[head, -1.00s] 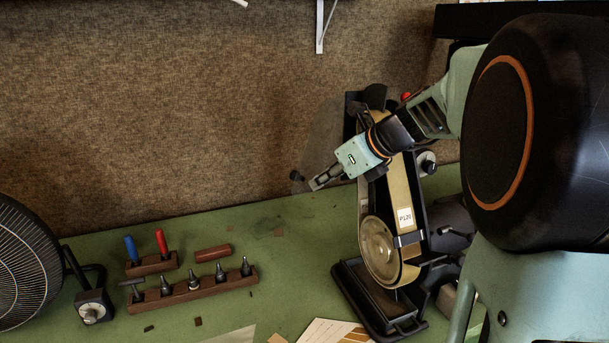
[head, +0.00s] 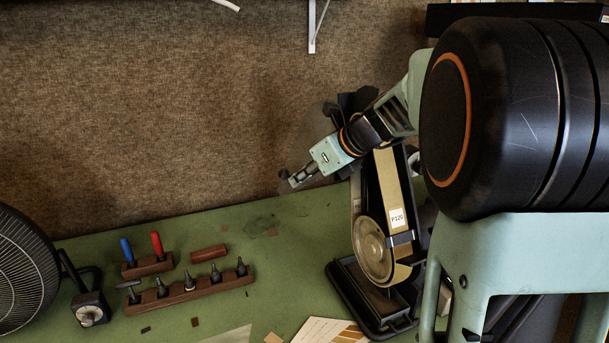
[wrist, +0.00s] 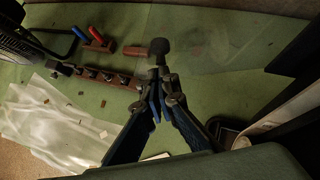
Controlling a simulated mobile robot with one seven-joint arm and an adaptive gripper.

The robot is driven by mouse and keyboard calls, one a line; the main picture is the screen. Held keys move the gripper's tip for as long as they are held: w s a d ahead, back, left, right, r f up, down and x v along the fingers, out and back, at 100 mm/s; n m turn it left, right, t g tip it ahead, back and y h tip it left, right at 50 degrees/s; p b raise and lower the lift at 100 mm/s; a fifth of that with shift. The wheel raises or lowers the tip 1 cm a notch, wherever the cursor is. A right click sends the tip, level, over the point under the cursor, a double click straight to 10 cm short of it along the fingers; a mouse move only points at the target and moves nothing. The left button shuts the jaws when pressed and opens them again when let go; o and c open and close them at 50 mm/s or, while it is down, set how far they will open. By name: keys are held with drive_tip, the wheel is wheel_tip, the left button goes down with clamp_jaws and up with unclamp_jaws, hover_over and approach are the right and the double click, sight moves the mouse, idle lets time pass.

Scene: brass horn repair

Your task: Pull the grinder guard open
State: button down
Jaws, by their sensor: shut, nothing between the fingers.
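The belt grinder (head: 372,250) stands on the green bench, with a tan belt and a P120 label. Its guard looks like a smoky clear panel (head: 312,150) swung out to the left of the belt, partly hidden behind my arm. A black knob (head: 283,175) is at the panel's left edge. My gripper (head: 295,181) is shut and empty, its tips right beside the knob. In the wrist view the knob (wrist: 158,46) is just beyond my closed fingertips (wrist: 157,88); I cannot tell whether they touch. The panel shows faintly right of it (wrist: 215,50).
A wooden rack of dark tool tips (head: 190,287), a holder with blue and red handles (head: 147,266) and a brown block (head: 209,253) lie to the left. A fan (head: 20,270) stands at far left. Papers lie at the front. The bench between rack and grinder is mostly clear.

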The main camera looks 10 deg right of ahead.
drive_tip(key=w+a+p, duration=0.4)
drive_tip(key=w+p, duration=0.2)
drive_tip(key=w, duration=0.3)
drive_tip(key=shift+p, duration=0.3)
idle(0.5)
